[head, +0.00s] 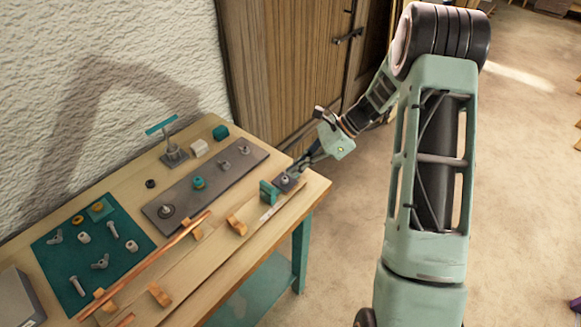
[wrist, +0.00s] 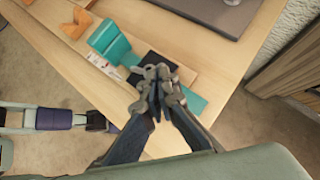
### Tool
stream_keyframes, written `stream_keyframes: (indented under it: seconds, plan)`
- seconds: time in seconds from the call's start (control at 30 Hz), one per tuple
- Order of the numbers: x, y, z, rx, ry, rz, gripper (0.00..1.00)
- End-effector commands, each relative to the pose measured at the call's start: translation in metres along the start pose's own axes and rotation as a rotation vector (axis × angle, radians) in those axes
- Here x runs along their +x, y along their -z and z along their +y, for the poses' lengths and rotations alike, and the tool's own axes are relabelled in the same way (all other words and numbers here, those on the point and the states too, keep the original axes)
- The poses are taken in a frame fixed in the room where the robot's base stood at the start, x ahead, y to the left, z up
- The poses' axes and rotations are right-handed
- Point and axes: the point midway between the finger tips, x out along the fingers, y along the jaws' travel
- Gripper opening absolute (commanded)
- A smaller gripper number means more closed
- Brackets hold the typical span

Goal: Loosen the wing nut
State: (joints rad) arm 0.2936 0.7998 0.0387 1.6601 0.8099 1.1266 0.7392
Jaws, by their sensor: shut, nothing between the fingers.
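My gripper (head: 297,172) is at the right end of the table, over a small dark block beside a teal upright piece (head: 269,193). In the wrist view my gripper (wrist: 156,95) has its fingertips together with nothing between them, in front of the dark block (wrist: 153,63) and the teal piece (wrist: 110,43). A small grey fitting (head: 285,178) shows on the block in the head view; its shape is too small to tell. Loose wing nuts (head: 100,262) (head: 55,237) lie on the green mat (head: 60,270).
A grey plate (head: 215,185) with several upright fittings lies along the table's middle. Orange wooden pieces (head: 237,225) and a copper rod (head: 150,262) lie in front. A teal-handled tool (head: 174,152) stands behind. The table edge is close to my gripper.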

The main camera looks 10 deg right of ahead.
Motion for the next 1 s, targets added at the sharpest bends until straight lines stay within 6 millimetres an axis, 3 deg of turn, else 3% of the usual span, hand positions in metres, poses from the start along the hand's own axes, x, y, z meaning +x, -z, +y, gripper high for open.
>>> stream_keyframes:
  seconds: [0.7,1.0]
  plan:
    - [0.009,-0.007,-0.012,-0.389,-0.386,0.000,0.00]
    - [0.011,-0.011,-0.014,-0.381,-0.380,-0.001,0.00]
